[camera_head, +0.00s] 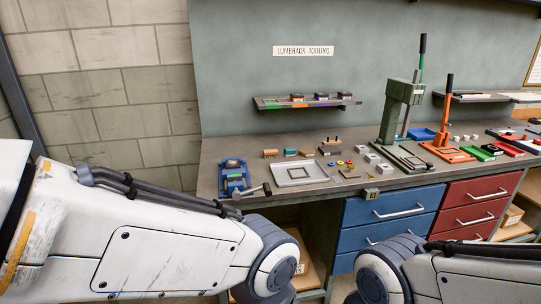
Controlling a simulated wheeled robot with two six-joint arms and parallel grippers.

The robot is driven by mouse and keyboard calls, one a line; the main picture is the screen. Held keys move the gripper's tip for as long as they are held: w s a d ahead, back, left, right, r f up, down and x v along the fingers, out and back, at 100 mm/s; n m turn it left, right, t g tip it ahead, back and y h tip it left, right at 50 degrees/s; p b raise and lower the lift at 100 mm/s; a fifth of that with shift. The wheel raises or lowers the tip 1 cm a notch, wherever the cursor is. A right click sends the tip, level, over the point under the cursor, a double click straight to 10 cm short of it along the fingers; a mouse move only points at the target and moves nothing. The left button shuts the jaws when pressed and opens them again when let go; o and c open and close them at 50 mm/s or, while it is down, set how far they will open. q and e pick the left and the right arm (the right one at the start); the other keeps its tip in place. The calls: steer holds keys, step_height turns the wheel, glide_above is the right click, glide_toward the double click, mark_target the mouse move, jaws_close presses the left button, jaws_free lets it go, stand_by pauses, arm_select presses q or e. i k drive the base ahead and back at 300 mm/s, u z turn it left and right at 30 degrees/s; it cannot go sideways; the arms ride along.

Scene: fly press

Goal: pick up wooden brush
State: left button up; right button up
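I cannot pick out the wooden brush for certain. A small tan-brown piece (350,173) lies near the front of the workbench (215,180), right of the pale tray. A brown block (271,153) lies farther back, behind the tray. Both are too small to identify. Both of my arms cross the bottom of the view, the left one large and close. Neither gripper shows, so I cannot see what they hold.
A blue vise (234,178) stands at the bench's left end. Beside it is a pale tray (299,173). A green press (397,112) and an orange press (447,120) stand to the right. Blue drawers (390,207) and red drawers (478,192) sit below. A shelf (307,103) hangs above.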

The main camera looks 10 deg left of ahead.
mark_target(269, 154)
steer(key=z, duration=0.55)
steer(key=i, duration=2.05)
steer(key=u, duration=0.55)
steer(key=i, duration=0.3)
steer(key=u, duration=0.3)
